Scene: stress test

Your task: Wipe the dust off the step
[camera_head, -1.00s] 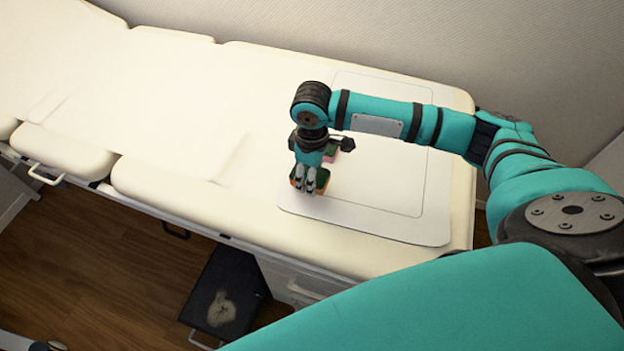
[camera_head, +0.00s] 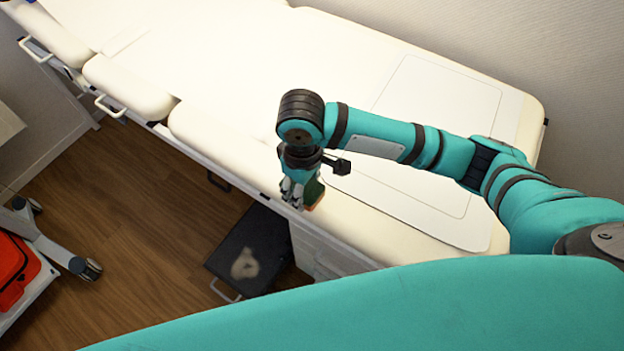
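The step (camera_head: 228,248) is a low black platform on the floor, beside the couch's base. A pale grey-beige dust patch (camera_head: 245,264) lies on its top. My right gripper (camera_head: 293,203) points down at the couch's front edge, above and to the right of the step in the picture. It is shut on a green and orange sponge (camera_head: 313,196), partly hidden by the fingers. The sponge appears apart from the step. My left gripper is not in view.
A cream padded couch (camera_head: 235,70) with a white mat (camera_head: 440,90) fills the middle. A white cabinet (camera_head: 325,250) stands right of the step. A wheeled stand (camera_head: 60,250) and a red case (camera_head: 12,272) are at left. The wooden floor between is clear.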

